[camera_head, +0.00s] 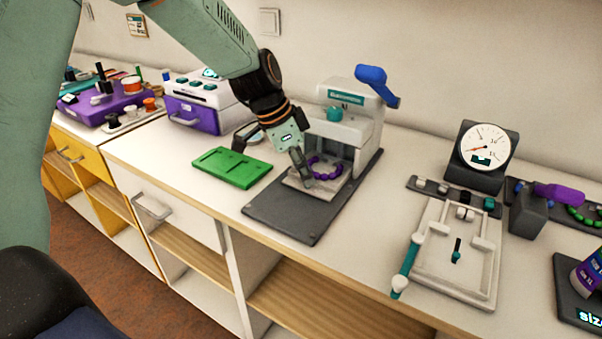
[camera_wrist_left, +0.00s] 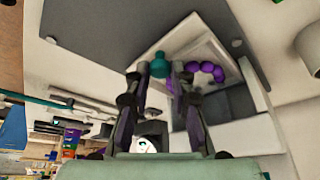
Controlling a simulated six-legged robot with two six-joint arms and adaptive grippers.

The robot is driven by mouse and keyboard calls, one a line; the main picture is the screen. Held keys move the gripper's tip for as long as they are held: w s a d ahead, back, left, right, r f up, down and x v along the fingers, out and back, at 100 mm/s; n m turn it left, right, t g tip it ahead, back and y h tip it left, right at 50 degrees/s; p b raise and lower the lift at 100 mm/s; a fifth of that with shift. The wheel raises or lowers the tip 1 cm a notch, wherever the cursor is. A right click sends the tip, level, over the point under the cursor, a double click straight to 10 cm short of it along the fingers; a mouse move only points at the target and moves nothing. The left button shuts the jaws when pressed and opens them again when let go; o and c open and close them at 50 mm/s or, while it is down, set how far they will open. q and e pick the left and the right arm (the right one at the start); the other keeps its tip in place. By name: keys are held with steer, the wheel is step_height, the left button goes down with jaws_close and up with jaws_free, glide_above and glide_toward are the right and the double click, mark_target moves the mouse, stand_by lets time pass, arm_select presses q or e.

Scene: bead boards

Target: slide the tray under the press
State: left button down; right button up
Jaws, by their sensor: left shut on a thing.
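The press (camera_head: 350,130) is white, with a blue lever on top and a teal part on its front, and stands on a dark grey base plate (camera_head: 290,220). The light tray (camera_head: 327,190) lies on this plate in front of the press and carries a curved row of purple beads (camera_head: 330,170). My left gripper (camera_head: 303,172) is over the tray's near left part. In the left wrist view its fingers (camera_wrist_left: 158,72) are shut on a teal knob (camera_wrist_left: 157,62) at the tray's corner (camera_wrist_left: 190,38). My right gripper is not in view.
A green board (camera_head: 231,167) lies left of the base plate. A dial gauge (camera_head: 484,152) and a white fixture with a teal lever (camera_head: 455,250) are to the right. A purple-fronted machine (camera_head: 200,105) stands at back left. The counter between press and fixture is clear.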

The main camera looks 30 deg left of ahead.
arm_select(q)
steer(key=shift+w, duration=0.1)
steer(key=c, duration=1.6)
jaws_free()
steer(key=o, duration=0.4)
steer(key=shift+w+f, duration=0.1)
steer(key=shift+w, duration=0.1)
steer(key=shift+o, duration=0.2)
steer(key=shift+s, duration=0.2)
steer(key=shift+a+r, duration=0.2)
steer(key=shift+r, duration=0.55)
steer(key=v, duration=1.1)
steer(key=shift+d+f, duration=0.1)
steer(key=shift+f, duration=0.05)
